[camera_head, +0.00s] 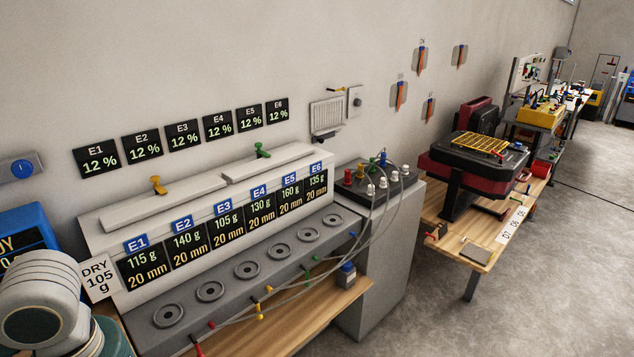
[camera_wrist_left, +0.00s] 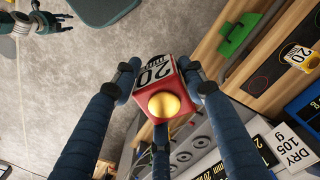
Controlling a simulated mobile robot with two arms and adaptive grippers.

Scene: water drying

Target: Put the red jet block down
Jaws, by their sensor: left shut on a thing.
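The red jet block (camera_wrist_left: 158,105) shows in the left wrist view, with a gold dome on its near face and a white label reading 20 mm. The dark blue fingers of my left gripper (camera_wrist_left: 158,88) are shut around it, and the block is held in the air. My right gripper (camera_wrist_left: 78,50) is at the upper left of that view, fingers spread and empty, above the floor. In the head view neither gripper nor the block shows; only a white link of my arm is at the lower left.
The grey rig (camera_head: 260,245) has a row of round sockets under signs E1 to E6. A DRY 105 g card (camera_head: 98,278) stands at its left. A wooden shelf edge (camera_head: 300,318) runs along its front.

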